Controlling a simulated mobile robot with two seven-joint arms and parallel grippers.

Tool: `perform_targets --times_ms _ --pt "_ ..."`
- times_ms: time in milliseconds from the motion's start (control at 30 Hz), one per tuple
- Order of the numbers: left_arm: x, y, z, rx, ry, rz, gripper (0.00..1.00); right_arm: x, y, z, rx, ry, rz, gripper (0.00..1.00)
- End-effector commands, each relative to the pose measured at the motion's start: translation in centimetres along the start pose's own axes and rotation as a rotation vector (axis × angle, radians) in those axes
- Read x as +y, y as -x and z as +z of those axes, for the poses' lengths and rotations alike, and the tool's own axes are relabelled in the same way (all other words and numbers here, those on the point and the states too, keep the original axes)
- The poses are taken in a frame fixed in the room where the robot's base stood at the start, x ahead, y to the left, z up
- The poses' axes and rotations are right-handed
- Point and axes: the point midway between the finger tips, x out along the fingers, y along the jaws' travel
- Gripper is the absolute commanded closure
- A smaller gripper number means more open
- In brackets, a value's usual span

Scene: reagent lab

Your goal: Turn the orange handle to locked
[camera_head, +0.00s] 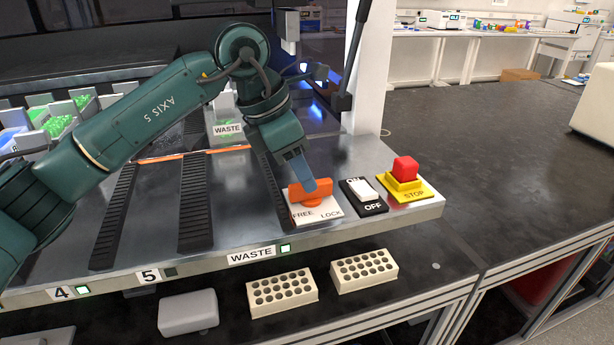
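The orange handle (312,192) sits on a white plate (324,212) near the front right of the metal deck. The plate reads FREE on its left and LOCK on its right. The handle lies roughly crosswise in the picture; which label it points to is not clear. My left gripper (304,184) comes down from behind, its bluish fingers at the handle and covering part of it. The fingers overlap in this view, so their gap and any grip are hidden. My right gripper is not in view.
A black-and-white ON/OFF rocker switch (364,192) stands just right of the handle, with a red stop button (405,169) on a yellow base beyond it. Two beige racks (282,292) (364,271) and a grey block (188,313) lie below the deck's front edge.

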Motion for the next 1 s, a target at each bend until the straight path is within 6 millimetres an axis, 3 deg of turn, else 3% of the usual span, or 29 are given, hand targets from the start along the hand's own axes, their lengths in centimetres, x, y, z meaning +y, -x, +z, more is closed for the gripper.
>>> perform_targets --times_ms 200,567,1000 --pt "-0.1 -2.4 0.1 -0.001 -0.001 -0.002 0.64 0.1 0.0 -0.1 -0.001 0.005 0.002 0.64" --pt "0.0 -2.8 0.1 -0.002 0.000 -0.001 0.64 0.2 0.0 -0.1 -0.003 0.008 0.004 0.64" --pt "0.0 -2.7 0.1 -0.002 0.000 -0.001 1.00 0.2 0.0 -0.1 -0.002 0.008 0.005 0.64"
